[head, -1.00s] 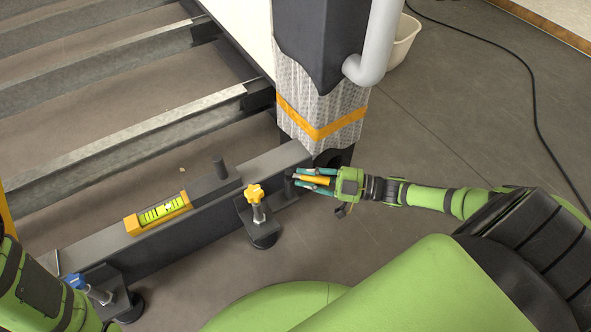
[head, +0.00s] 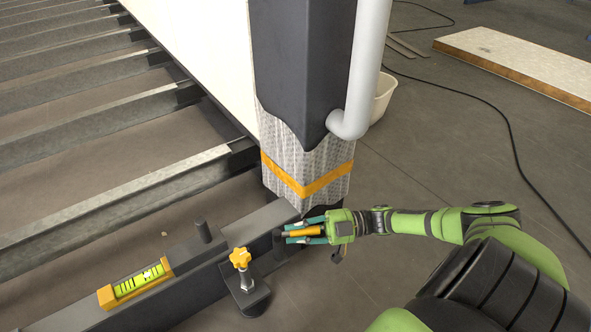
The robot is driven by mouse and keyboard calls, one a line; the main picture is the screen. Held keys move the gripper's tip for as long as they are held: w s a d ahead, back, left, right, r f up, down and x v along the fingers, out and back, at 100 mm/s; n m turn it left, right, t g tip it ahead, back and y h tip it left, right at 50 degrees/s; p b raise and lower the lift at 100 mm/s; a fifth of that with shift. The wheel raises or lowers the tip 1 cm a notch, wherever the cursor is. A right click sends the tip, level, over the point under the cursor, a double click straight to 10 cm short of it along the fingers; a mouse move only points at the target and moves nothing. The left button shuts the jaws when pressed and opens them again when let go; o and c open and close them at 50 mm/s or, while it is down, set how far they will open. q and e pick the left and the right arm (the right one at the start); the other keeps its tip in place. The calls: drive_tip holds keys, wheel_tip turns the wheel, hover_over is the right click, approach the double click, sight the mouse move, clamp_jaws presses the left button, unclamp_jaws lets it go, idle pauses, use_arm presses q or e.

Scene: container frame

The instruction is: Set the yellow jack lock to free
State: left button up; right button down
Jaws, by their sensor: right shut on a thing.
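The yellow-knobbed jack (head: 240,258) stands at the near side of the dark frame beam, with its star knob on a threaded rod and a dark foot below. My right gripper (head: 298,233) is to the right of that jack, at the beam's end. Its teal fingers are shut on an orange-yellow piece (head: 302,233) lying between them. My left gripper is not in view.
A dark corner column (head: 300,70) with a grey pipe (head: 362,75) rises behind the right gripper. A spirit level (head: 138,284) lies on the beam (head: 190,262). A white bin (head: 383,98), cable (head: 505,120) and panel (head: 520,65) are behind; floor at right is mostly clear.

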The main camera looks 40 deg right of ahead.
drive_tip(key=c, duration=1.1)
unclamp_jaws()
drive_tip(key=shift+a+r, duration=0.1)
drive_tip(key=shift+r, duration=0.1)
drive_tip(key=v, duration=1.2)
drive_tip(key=shift+w, duration=0.1)
